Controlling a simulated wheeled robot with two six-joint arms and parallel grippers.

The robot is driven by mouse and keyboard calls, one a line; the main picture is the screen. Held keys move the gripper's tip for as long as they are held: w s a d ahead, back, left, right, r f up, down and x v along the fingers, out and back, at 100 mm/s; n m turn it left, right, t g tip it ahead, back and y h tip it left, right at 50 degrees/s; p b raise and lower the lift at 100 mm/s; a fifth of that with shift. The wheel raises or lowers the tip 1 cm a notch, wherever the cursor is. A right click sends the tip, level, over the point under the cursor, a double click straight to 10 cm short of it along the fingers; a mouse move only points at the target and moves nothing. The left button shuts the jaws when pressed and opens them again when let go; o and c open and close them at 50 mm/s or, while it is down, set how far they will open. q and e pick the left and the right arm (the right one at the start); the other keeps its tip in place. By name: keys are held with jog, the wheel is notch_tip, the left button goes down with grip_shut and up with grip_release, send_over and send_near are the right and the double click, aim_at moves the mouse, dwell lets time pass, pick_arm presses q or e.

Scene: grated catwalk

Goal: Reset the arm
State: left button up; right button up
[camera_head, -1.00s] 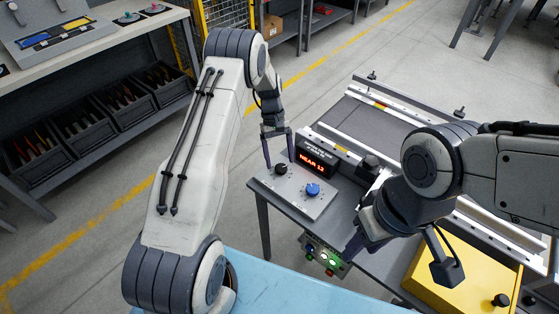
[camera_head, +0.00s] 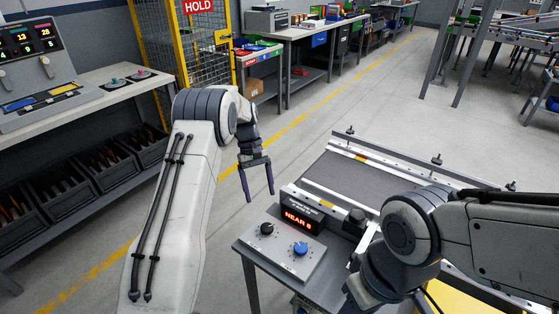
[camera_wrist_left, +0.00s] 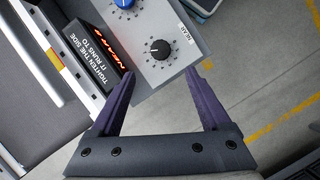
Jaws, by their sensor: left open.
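My left gripper (camera_head: 258,181) is open and empty, its two dark fingers pointing down in the head view. It hangs above and behind the left edge of a small control panel (camera_head: 290,262) on a grey table. In the left wrist view the open fingers (camera_wrist_left: 155,100) point toward the panel's black knob (camera_wrist_left: 160,49), with nothing between them. The panel also carries a blue knob (camera_head: 300,249). My right arm comes in from the right, and its gripper (camera_head: 362,290) is low beside the table; its fingers are not clear.
A bench with dark bins (camera_head: 105,160) is at the left. Open floor (camera_head: 300,130) lies beyond my left gripper.

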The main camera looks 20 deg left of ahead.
pick_arm(q)
jog(key=s+d+r+m+t+y+p, duration=0.1)
jog(key=s+d+r+m+y, duration=0.1)
jog(key=s+d+r+m, duration=1)
jog(key=s+d+r+m+t, duration=0.1)
jog(key=s+d, duration=0.2)
jog(key=s, duration=0.8)
jog(key=s+d+r+m+t, duration=0.1)
jog(key=s+d+m, duration=0.1)
jog(key=s, duration=0.8)
jog(key=shift+s+d+p, duration=0.35)
jog(key=shift+d, duration=0.3)
jog(key=shift+r, duration=0.1)
dwell(4.0)
